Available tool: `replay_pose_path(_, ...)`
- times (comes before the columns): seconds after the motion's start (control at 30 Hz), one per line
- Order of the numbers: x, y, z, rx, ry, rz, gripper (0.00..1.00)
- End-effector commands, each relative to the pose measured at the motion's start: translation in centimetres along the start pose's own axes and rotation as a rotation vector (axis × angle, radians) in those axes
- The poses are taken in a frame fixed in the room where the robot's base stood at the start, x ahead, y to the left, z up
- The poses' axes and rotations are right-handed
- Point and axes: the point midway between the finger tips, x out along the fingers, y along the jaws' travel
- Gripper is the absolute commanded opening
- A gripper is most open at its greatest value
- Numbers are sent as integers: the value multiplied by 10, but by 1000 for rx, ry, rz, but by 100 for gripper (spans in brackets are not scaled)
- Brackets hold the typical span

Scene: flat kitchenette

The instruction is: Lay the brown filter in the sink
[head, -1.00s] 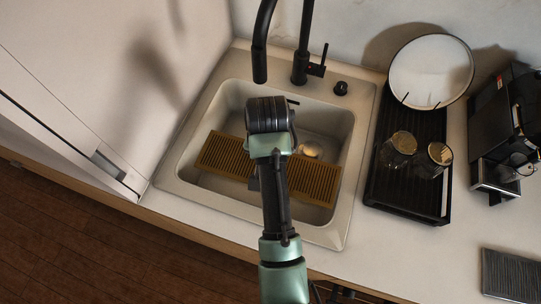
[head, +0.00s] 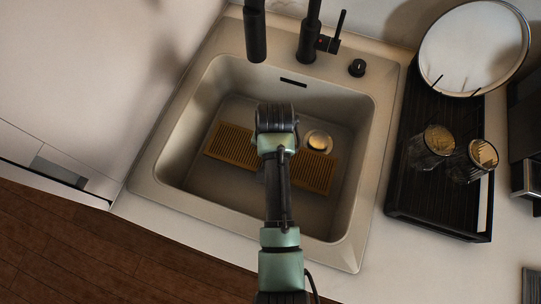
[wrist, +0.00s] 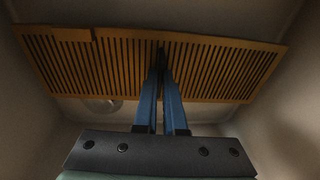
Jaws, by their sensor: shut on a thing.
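The brown filter is a long slatted panel (head: 232,144), seen in the head view inside the sink basin, on both sides of my arm. The sink (head: 208,192) is a beige basin with a drain (head: 318,142) in its floor. In the wrist view my gripper (wrist: 162,62) has its blue fingers shut on the middle of the filter (wrist: 220,68). The filter spans nearly the full width of that view. In the head view my arm hides the fingers and the filter's middle. I cannot tell whether the filter touches the basin floor.
A black faucet (head: 256,38) with a lever (head: 328,44) stands behind the basin. To the right, a black drying rack (head: 440,208) holds two glasses (head: 428,147) and a round plate (head: 472,50). The basin's front floor is clear.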

Motion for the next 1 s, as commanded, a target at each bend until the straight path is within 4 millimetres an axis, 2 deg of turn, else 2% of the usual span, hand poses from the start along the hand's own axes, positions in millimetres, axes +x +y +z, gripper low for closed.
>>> replay_pose_path(0.27, 35, 3, 4, 0, -1, 0, 0)
replay_pose_path(0.6, 38, 3, 4, 0, 1, -1, 0)
replay_pose_path(0.63, 38, 3, 4, 0, 0, 0, 13)
replay_pose_path(0.77, 38, 3, 4, 0, 0, 0, 37)
replay_pose_path(1.0, 38, 3, 4, 0, 0, 0, 38)
